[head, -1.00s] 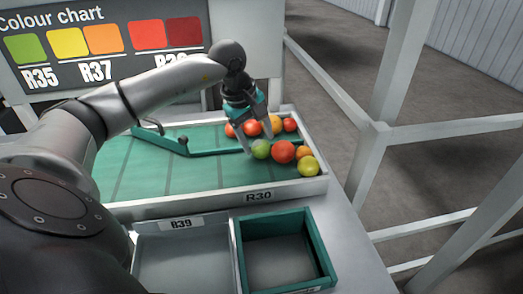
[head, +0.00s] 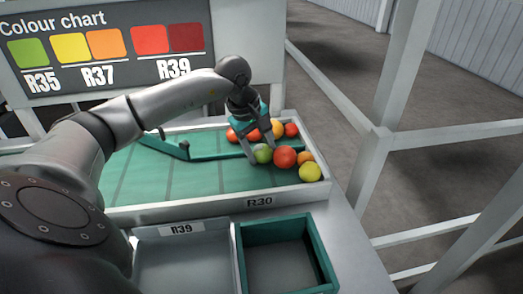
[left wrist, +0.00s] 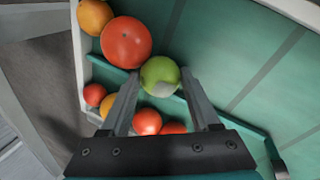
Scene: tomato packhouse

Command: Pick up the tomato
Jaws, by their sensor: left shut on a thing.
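The green tomato (head: 264,155) lies at the right end of the green-floored tray, beside a large red tomato (head: 285,157). My left gripper (head: 261,152) reaches down over it and is shut on it, with one finger on each side. In the left wrist view the green tomato (left wrist: 160,74) sits between the fingertips, with a pale patch on its near side. The large red tomato (left wrist: 126,42) is close outside one finger there. My right gripper is in neither view.
An orange tomato (head: 305,158) and a yellow one (head: 310,172) lie to the right. Several red and orange tomatoes sit behind the green divider (head: 207,153). A grey bin (head: 184,229) and a green-rimmed bin (head: 318,248) stand in front. The tray's left part is clear.

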